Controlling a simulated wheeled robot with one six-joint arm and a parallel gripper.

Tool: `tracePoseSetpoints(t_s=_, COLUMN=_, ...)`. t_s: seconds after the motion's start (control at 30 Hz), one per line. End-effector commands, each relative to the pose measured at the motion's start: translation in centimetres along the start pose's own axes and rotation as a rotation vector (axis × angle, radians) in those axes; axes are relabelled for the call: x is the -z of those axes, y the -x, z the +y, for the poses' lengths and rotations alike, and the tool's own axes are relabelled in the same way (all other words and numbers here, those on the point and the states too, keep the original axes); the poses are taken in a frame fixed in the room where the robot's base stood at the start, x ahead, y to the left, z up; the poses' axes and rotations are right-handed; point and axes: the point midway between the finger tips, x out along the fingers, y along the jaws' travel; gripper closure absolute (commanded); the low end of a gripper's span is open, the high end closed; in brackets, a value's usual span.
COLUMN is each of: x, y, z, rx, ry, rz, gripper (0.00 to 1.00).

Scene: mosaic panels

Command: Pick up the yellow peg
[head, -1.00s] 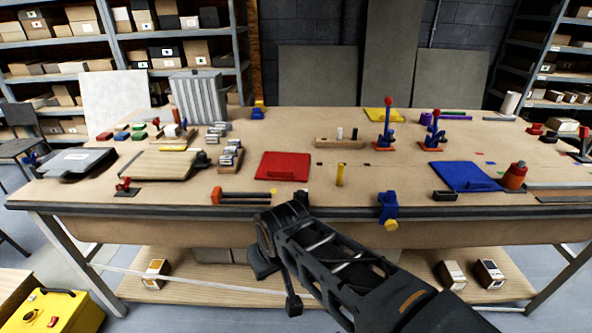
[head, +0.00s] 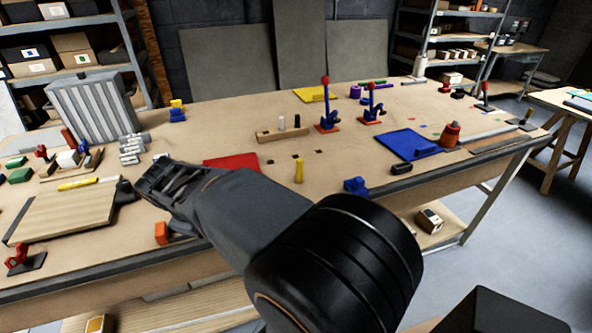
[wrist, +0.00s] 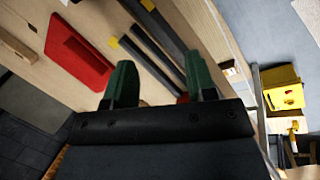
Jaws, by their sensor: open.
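The yellow peg (head: 299,170) stands upright on the brown table (head: 235,133), between the red panel (head: 232,162) and the blue panel (head: 408,145) and near the front edge. My gripper (head: 160,178) is to the left of the peg in the head view, over the table's left part and apart from the peg. In the wrist view my gripper (wrist: 163,82) shows two dark green fingers spread apart with nothing held between them. The red panel also shows in the wrist view (wrist: 78,55). I cannot make out the yellow peg in the wrist view.
A wooden block (head: 282,133) with a white and a black peg stands behind the yellow peg. Two blue toggle clamps (head: 328,118) with red knobs rise behind it. A blue clamp (head: 356,186) sits at the front edge. A ribbed grey box (head: 95,108) stands at left.

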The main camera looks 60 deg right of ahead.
Motion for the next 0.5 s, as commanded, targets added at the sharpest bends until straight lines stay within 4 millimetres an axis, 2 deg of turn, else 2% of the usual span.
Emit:
tracePoseSetpoints(t_s=0.03, x=0.0, y=-1.2, z=2.9, rx=-0.041, ry=0.079, rz=-0.104, gripper=0.49)
tracePoseSetpoints(t_s=0.2, x=-1.3, y=-3.7, z=11.8, rx=-0.126, ry=0.359, rz=-0.450, gripper=0.49)
tracePoseSetpoints(t_s=0.3, x=-2.3, y=-5.0, z=16.1, rx=-0.131, ry=0.486, rz=-0.633, gripper=0.49)
tracePoseSetpoints(t_s=0.4, x=-3.2, y=-6.0, z=19.3, rx=-0.118, ry=0.580, rz=-0.781, gripper=0.49)
tracePoseSetpoints(t_s=0.5, x=-4.0, y=-6.7, z=21.6, rx=-0.100, ry=0.642, rz=-0.886, gripper=0.49)
